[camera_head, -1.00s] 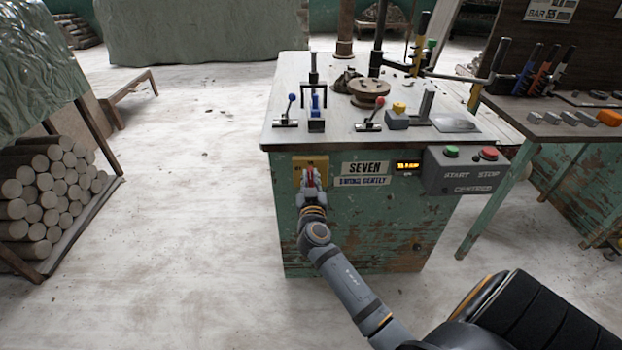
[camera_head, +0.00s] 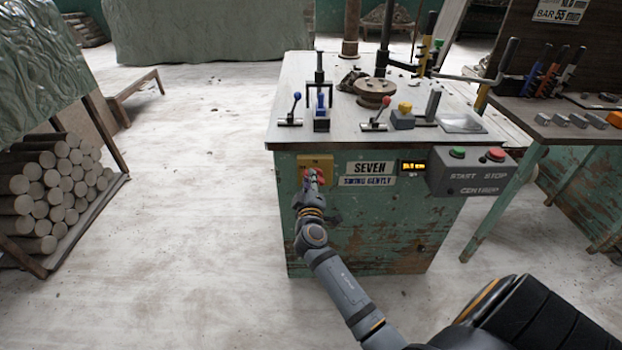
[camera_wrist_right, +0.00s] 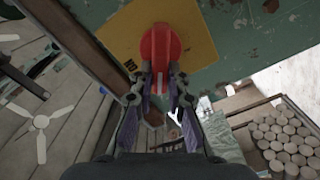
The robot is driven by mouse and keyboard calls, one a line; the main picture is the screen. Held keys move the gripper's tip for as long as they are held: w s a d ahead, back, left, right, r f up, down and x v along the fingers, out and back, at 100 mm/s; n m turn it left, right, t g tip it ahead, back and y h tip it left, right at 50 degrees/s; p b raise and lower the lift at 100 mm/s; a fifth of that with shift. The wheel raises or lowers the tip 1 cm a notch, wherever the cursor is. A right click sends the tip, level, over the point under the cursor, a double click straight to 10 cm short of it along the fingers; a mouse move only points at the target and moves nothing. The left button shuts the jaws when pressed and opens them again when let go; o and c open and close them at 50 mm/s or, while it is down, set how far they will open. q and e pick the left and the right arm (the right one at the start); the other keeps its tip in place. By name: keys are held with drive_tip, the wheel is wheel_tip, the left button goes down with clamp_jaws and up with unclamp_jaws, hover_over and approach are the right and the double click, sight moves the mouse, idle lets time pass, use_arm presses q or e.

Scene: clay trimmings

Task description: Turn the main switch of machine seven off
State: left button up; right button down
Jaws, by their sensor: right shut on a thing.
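Machine seven (camera_head: 372,225) is a worn green cabinet with a "SEVEN" label (camera_head: 370,168) on its front. Its main switch is a red rotary knob (camera_wrist_right: 160,40) on a yellow plate (camera_wrist_right: 198,42); the plate also shows in the head view (camera_head: 314,160) at the cabinet's upper left. My right gripper (camera_head: 312,179) is at the knob, and its fingers (camera_wrist_right: 159,84) are shut on the knob's raised handle in the wrist view. The plate appears tilted against the gripper there. The gripper hides much of the knob in the head view. My left gripper is not in view.
A lit display (camera_head: 413,165) and a grey start/stop box (camera_head: 470,173) with green and red buttons are right of the label. Small levers and a round metal part (camera_head: 375,90) are on the top. Stacked logs (camera_head: 50,195) stand left; the floor between is clear.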

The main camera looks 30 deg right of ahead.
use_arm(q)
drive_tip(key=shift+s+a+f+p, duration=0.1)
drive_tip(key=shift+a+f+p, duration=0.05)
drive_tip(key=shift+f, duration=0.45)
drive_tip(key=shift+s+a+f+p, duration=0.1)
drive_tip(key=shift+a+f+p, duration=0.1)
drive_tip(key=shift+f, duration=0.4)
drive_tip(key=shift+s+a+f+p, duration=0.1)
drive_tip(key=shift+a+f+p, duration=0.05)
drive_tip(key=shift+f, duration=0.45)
use_arm(e)
drive_tip(key=shift+a+f+n, duration=0.1)
drive_tip(key=shift+f+n, duration=0.15)
drive_tip(key=shift+n, duration=0.9)
drive_tip(key=shift+a+f+n, duration=0.1)
drive_tip(key=shift+f+n, duration=0.15)
drive_tip(key=shift+n, duration=0.95)
drive_tip(key=shift+f+n, duration=0.25)
drive_tip(key=shift+n, duration=0.9)
drive_tip(key=c, duration=1.3)
unclamp_jaws()
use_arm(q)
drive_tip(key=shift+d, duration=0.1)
use_arm(e)
drive_tip(key=shift+r, duration=0.1)
